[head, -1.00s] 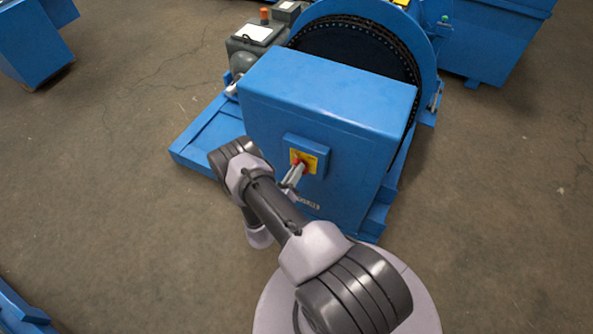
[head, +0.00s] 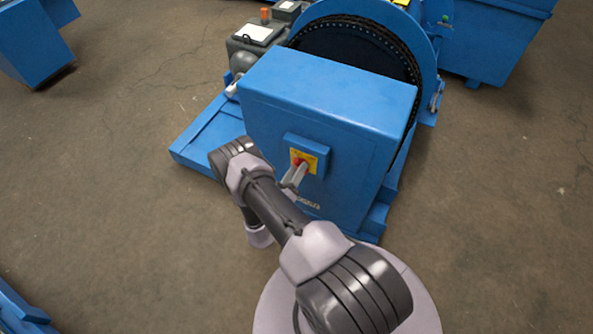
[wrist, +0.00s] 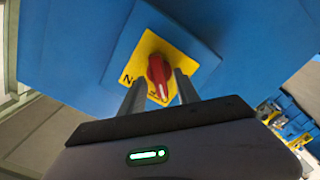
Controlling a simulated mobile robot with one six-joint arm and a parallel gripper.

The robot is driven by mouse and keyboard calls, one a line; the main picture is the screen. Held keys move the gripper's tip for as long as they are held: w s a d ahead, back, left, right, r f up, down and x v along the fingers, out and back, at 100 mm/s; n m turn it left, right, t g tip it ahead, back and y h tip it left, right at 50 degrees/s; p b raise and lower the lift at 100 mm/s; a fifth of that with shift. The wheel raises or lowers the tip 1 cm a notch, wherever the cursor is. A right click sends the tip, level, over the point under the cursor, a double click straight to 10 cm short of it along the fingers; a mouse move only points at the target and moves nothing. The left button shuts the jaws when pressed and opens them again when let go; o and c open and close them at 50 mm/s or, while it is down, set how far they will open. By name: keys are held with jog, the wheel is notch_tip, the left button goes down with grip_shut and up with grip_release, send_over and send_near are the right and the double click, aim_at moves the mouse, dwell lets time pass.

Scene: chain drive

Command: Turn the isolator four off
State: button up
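The isolator is a red rotary knob (wrist: 159,75) on a yellow plate (wrist: 146,45), fixed to a raised blue box on the front of a large blue housing. In the wrist view the knob's white mark points down toward the plate's lower corner. A letter N shows at the plate's left corner; the other lettering is partly hidden. My gripper (wrist: 160,82) has one finger on each side of the knob, with narrow gaps visible. In the head view my gripper (head: 295,173) is at the knob (head: 298,162), partly covering the plate (head: 310,158). The isolator's number is not readable.
The blue housing (head: 330,88) stands on a blue base (head: 200,138), with a large dark chain wheel (head: 360,42) behind it. A grey motor unit (head: 258,40) is at the back left. Other blue machines stand at the left and back right. Bare concrete floor lies around.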

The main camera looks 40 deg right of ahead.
jog(key=shift+a, duration=0.1)
jog(key=p+v, duration=0.4)
jog(key=v, duration=1.3)
jog(key=shift+s+a, duration=0.1)
